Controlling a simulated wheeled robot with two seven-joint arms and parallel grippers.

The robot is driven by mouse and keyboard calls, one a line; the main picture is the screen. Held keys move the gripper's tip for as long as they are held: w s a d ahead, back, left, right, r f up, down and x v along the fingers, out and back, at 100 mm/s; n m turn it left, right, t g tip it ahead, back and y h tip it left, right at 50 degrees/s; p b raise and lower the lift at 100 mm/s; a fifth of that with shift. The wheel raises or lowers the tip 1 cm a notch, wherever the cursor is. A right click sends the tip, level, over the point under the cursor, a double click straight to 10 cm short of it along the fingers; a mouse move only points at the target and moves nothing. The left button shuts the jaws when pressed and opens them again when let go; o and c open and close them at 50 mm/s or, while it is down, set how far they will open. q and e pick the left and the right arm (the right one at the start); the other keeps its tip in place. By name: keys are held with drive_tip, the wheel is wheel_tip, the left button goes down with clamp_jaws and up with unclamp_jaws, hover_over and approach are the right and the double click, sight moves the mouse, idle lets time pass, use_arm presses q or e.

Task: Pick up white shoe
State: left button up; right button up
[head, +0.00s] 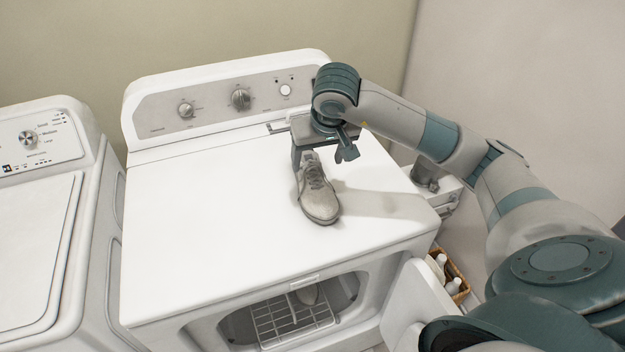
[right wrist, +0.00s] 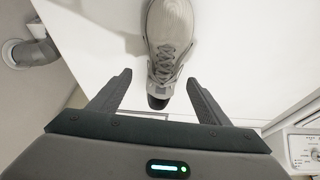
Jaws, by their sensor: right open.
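A white-grey shoe (head: 319,196) with laces stands on top of the dryer (head: 215,215), its toe toward the front edge. In the right wrist view the shoe (right wrist: 168,40) points away from me, its dark heel end nearest the jaws. My right gripper (head: 325,157) is above the dryer top at the shoe's heel end. Its two fingers (right wrist: 157,95) are spread apart, one to each side of the heel, with gaps between. Nothing is held. The heel is partly hidden by the gripper in the head view. My left gripper is not in view.
The dryer's control panel (head: 235,97) rises behind the shoe. The dryer door (head: 405,300) hangs open at the front, with a wire rack (head: 292,318) inside. A washer (head: 38,230) stands at left. A basket with bottles (head: 448,277) is at right. The dryer top's left side is clear.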

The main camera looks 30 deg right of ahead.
sight(314, 167)
drive_tip(key=shift+x, duration=0.85)
drive_tip(key=shift+w+f, duration=0.15)
drive_tip(key=shift+f, duration=0.05)
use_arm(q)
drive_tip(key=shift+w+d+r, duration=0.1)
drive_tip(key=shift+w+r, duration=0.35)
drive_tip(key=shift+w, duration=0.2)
use_arm(e)
drive_tip(key=shift+w+a+f+p, duration=0.1)
drive_tip(key=shift+f+p, duration=0.3)
drive_tip(key=shift+p, duration=0.1)
drive_tip(key=shift+w+a+f+p, duration=0.1)
drive_tip(key=shift+f+p, duration=0.3)
drive_tip(key=shift+p, duration=0.05)
drive_tip(key=p+x, duration=0.1)
drive_tip(key=x, duration=0.1)
drive_tip(key=shift+w+a+f, duration=0.1)
drive_tip(key=shift+f, duration=0.3)
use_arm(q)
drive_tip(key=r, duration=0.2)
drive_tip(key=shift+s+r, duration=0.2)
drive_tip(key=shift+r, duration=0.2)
use_arm(e)
drive_tip(key=shift+w+f, duration=0.15)
drive_tip(key=shift+f, duration=0.25)
drive_tip(key=c, duration=1.5)
